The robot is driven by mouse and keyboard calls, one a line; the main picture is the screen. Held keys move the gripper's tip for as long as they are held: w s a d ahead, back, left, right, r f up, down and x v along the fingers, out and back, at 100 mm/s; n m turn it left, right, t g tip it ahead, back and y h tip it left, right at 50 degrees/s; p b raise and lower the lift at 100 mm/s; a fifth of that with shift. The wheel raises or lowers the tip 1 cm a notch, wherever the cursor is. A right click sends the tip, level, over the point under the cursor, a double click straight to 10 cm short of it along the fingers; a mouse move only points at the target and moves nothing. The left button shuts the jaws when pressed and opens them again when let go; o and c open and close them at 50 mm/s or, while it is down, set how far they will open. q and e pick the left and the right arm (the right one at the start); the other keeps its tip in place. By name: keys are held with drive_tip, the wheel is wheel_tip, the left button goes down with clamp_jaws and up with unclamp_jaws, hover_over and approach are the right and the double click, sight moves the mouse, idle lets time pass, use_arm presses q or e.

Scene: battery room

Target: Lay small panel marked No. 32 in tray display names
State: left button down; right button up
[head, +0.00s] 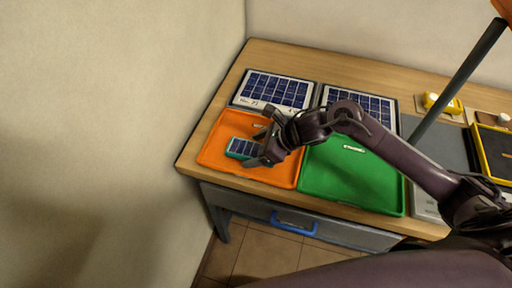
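A small panel (242,148) with dark blue cells and a teal frame lies in the orange tray (213,158), at its middle. Any number on it is too small to read. My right gripper (255,148) reaches in from the right over the orange tray. Its fingers are spread, one on the far side and one on the near side of the panel's right end. I see no clear contact with the panel. A green tray (350,190) stands to the right, with a small pale label I cannot read. My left gripper is not in view.
Two larger solar panels (275,90) (372,104) lie behind the trays. A yellow item (440,103) and a yellow-edged black tray (493,152) are farther right. A dark pole (465,75) slants over the table. The green tray holds no panel.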

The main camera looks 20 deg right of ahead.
drive_tip(key=shift+r+p, duration=0.3)
drive_tip(key=shift+p, duration=0.05)
drive_tip(key=b+v, duration=0.2)
drive_tip(key=v, duration=0.9)
drive_tip(key=shift+s+d+r+b, duration=0.2)
drive_tip(key=shift+s+d+b, duration=0.05)
drive_tip(key=shift+d+b, duration=0.1)
